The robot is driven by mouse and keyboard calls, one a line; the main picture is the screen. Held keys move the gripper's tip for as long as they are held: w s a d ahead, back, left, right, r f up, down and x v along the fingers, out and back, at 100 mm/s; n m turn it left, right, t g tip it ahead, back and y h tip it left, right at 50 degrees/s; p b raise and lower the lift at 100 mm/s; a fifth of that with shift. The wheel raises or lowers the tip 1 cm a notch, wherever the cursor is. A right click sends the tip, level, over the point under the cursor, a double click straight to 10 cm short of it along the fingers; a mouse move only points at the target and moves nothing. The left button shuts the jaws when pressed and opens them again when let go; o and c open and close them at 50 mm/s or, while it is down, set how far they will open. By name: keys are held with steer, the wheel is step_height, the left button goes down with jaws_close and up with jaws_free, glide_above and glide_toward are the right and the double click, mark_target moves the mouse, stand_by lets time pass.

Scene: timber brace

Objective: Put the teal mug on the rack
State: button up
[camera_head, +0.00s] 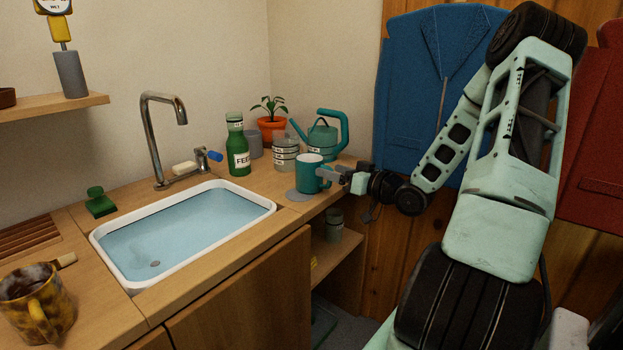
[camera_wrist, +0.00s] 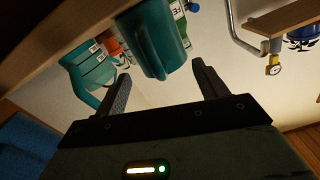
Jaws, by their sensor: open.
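My gripper (camera_head: 331,173) reaches in from the right, close beside the mug. In the wrist view the mug (camera_wrist: 155,45) shows in the gap between my two open fingers (camera_wrist: 160,72), around their tips. No grip on it shows, and I cannot tell whether a finger touches it. A slatted wooden rack (camera_head: 25,236) lies on the counter at the far left, partly cut off by the frame edge.
A water-filled sink (camera_head: 185,232) and tap (camera_head: 156,140) lie between the mug and the slatted rack. A brown mug (camera_head: 40,305) stands front left.

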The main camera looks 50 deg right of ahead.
mark_target(306, 181)
steer(key=w, duration=0.3)
steer(key=shift+w+a, duration=0.2)
steer(key=shift+w, duration=0.1)
steer(key=c, duration=1)
